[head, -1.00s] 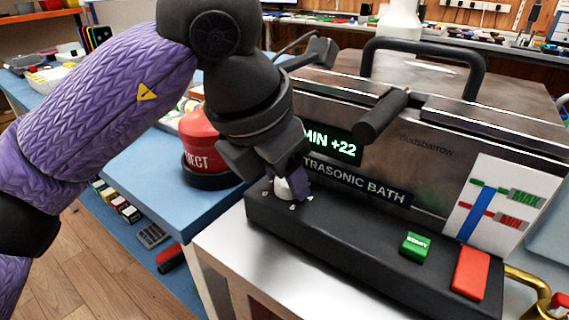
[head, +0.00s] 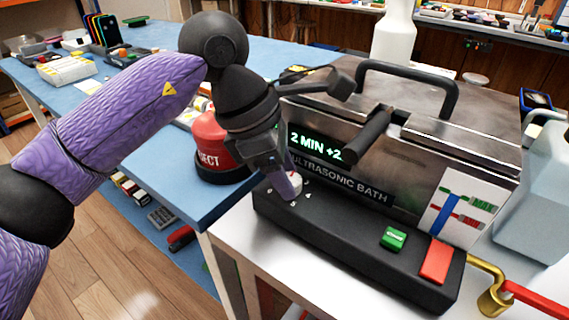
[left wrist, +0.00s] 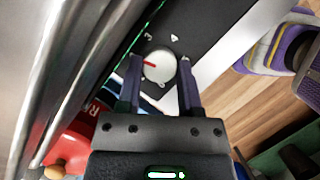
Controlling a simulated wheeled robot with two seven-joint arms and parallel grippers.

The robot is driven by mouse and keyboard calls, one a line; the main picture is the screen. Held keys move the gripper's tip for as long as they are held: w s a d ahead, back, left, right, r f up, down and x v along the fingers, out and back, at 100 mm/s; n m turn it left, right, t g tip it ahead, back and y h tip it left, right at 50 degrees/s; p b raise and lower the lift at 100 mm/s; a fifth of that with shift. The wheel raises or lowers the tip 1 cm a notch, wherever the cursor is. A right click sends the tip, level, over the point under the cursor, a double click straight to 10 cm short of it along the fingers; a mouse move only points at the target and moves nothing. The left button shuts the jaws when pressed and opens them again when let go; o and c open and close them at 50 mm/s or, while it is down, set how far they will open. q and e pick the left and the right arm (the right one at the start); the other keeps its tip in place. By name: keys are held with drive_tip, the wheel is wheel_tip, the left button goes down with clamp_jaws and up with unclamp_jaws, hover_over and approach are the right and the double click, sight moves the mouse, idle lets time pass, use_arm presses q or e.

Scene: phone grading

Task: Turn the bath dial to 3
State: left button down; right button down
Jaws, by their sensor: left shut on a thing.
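The ultrasonic bath (head: 395,150) is a steel box with a black front panel. Its lit display (head: 315,146) reads "2 MIN +2", the rest cut off by the lid handle. The white bath dial (head: 297,183) sits at the panel's left end, partly hidden by my left gripper (head: 288,188). In the left wrist view the dial (left wrist: 160,68) shows a red pointer aimed left, below a mark like a 3. My left gripper's fingers (left wrist: 160,75) are shut on the dial, one on each side. My right gripper is not in view.
A red REJECT container (head: 212,143) stands left of the bath, close behind my left gripper. A green button (head: 393,238) and a red one (head: 437,262) are further right on the panel. A brass valve (head: 490,290) is at lower right.

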use_arm(q)
drive_tip(key=shift+m, duration=0.4)
drive_tip(key=shift+c, duration=1.3)
unclamp_jaws()
